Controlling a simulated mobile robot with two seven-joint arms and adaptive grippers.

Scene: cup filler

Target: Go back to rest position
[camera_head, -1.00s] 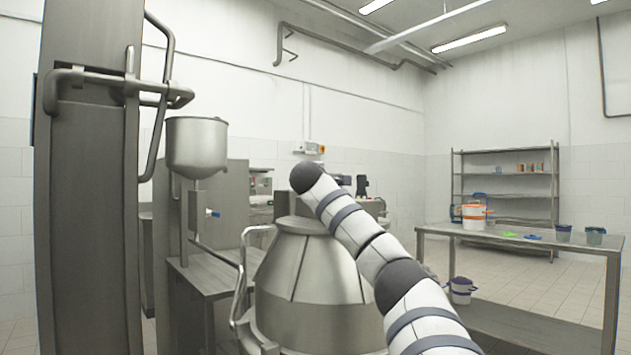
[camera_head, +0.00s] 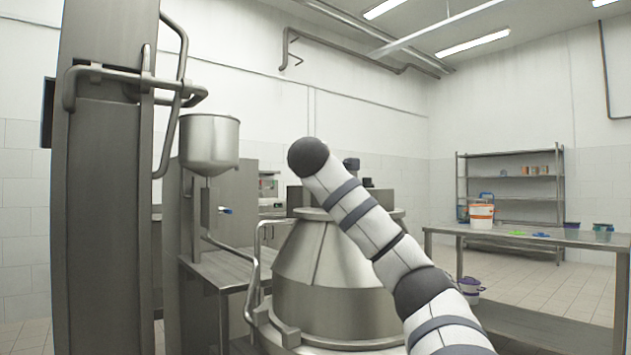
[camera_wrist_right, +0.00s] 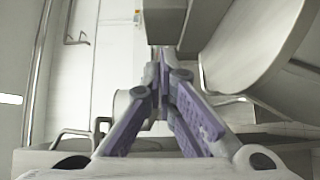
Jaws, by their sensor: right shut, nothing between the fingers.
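My right arm comes in from the lower right of the head view and reaches up in front of a large steel conical vessel (camera_head: 310,270). Its gripper is hidden in that view. In the right wrist view, my right gripper (camera_wrist_right: 163,76) shows its purple-padded fingers meeting at the tips. It is shut and holds nothing. The steel filling hopper (camera_head: 209,145) stands left of my arm in the head view. My left gripper is in neither view.
A tall steel column (camera_head: 105,220) stands close at the left. A steel table (camera_head: 560,243) at the right carries a white and orange bucket (camera_head: 481,215) and small cups. A shelf rack (camera_head: 510,190) stands behind it. Some floor is clear around the table.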

